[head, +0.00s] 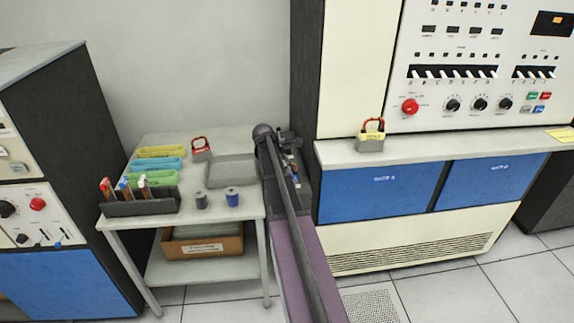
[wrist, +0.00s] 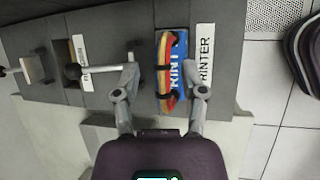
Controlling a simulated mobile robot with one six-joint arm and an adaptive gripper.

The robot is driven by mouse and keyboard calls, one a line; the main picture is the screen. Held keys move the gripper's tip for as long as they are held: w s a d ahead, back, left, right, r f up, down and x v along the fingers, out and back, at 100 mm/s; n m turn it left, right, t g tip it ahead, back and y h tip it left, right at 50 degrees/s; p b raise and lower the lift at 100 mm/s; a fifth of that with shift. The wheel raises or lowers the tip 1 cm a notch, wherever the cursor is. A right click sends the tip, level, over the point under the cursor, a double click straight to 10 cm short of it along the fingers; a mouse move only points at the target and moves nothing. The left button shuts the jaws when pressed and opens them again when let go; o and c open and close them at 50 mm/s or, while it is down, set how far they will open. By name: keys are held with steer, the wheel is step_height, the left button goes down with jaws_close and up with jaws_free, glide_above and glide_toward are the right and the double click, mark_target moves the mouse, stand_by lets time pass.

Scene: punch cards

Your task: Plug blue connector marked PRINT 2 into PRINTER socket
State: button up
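In the wrist view the blue connector (wrist: 181,48) has white lettering reading PRINT and a red, orange and yellow cable bundle across it. It sits on or in a dark grey panel (wrist: 140,25), directly left of a white label reading PRINTER (wrist: 204,55). Whether it is fully seated cannot be told, and the socket itself is covered. My gripper (wrist: 163,84) is open, with a finger on each side of the connector. The left finger is clearly apart from it; the right finger is close to its right edge. In the head view my arm hides most of the panel.
In the head view a grey table (head: 150,150) holds coloured trays, a dark rack (head: 140,207), two spools and a padlock. A cabinet (head: 400,190) stands close on the right.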

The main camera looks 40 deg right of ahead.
steer(key=shift+r, duration=0.1)
stand_by(0.3)
step_height(320, 180, up, 5)
steer(key=p, duration=0.5)
steer(key=shift+s+a, duration=0.1)
steer(key=shift+s, duration=0.05)
step_height(320, 180, up, 4)
steer(key=p, duration=0.4)
steer(key=shift+r, duration=0.15)
steer(key=shift+s+r+p, duration=0.15)
steer(key=shift+r+p, duration=0.15)
steer(key=shift+p, duration=0.25)
steer(key=s+a+r+n+p, duration=0.1)
steer(key=s+a+r+p, duration=0.5)
steer(key=s, duration=0.4)
steer(key=shift+s+a+t, duration=0.25)
steer(key=shift+s+t, duration=0.05)
steer(key=shift+t, duration=0.1)
steer(key=s+a+f+m+y, duration=0.1)
steer(key=s+a+m+y, duration=0.2)
steer(key=a, duration=1.5)
steer(key=s+a+f+m+y, duration=0.1)
steer(key=a+m, duration=0.8)
steer(key=a, duration=0.9)
steer(key=shift+s+a+f+y, duration=0.35)
steer(key=shift+s+y, duration=0.55)
steer(key=shift+y, duration=0.2)
